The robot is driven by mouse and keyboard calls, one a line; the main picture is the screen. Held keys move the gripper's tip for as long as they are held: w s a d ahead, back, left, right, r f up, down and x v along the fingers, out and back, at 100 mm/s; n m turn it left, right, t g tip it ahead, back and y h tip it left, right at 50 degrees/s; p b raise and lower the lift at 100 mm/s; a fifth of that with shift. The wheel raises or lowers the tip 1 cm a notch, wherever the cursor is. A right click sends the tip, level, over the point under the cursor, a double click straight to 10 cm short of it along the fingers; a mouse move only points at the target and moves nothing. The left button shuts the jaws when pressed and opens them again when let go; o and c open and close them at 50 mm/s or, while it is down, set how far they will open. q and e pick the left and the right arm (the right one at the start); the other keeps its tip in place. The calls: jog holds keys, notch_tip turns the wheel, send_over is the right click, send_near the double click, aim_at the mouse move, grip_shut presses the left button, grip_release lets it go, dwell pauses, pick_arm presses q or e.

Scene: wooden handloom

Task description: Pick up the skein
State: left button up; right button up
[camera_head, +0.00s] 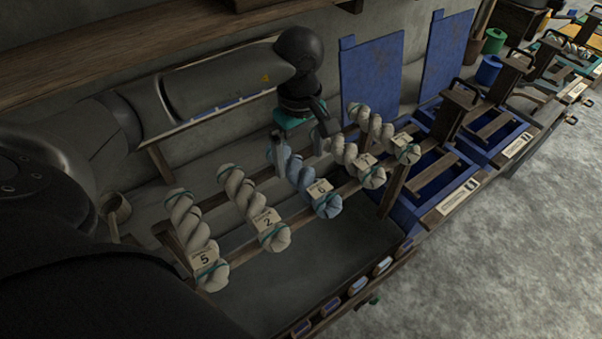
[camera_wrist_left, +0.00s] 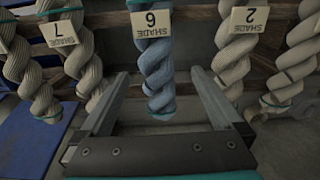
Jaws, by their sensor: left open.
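A blue twisted skein (camera_head: 323,201) with a tag reading SHADE 6 hangs on a wooden rack, among cream skeins. My left gripper (camera_head: 299,150) reaches over the rack from behind, its fingers open around the upper back part of the blue skein. In the left wrist view the blue skein (camera_wrist_left: 158,62) hangs between the two open fingers (camera_wrist_left: 160,85), with gaps on both sides. The cream skein tagged 2 (camera_wrist_left: 232,65) and the one tagged 7 (camera_wrist_left: 80,60) hang on either side. My right gripper is not seen.
Cream skeins tagged 5 (camera_head: 197,238) and 2 (camera_head: 255,207) hang left of the blue one; others (camera_head: 361,163) hang closely to its right. The wooden rack rail (camera_head: 238,245) runs below. Blue trays (camera_head: 440,180) and upright blue boards (camera_head: 374,80) stand farther right.

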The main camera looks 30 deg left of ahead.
aim_at(301, 169)
pick_arm(q)
jog(key=shift+w+f+p, duration=0.15)
jog(key=shift+f, duration=1.25)
jog(key=shift+w+f+p, duration=0.15)
jog(key=shift+f, duration=1.2)
jog(key=shift+c, duration=0.2)
jog(key=c, duration=1.4)
jog(key=shift+r, duration=0.1)
jog(key=shift+c, duration=0.2)
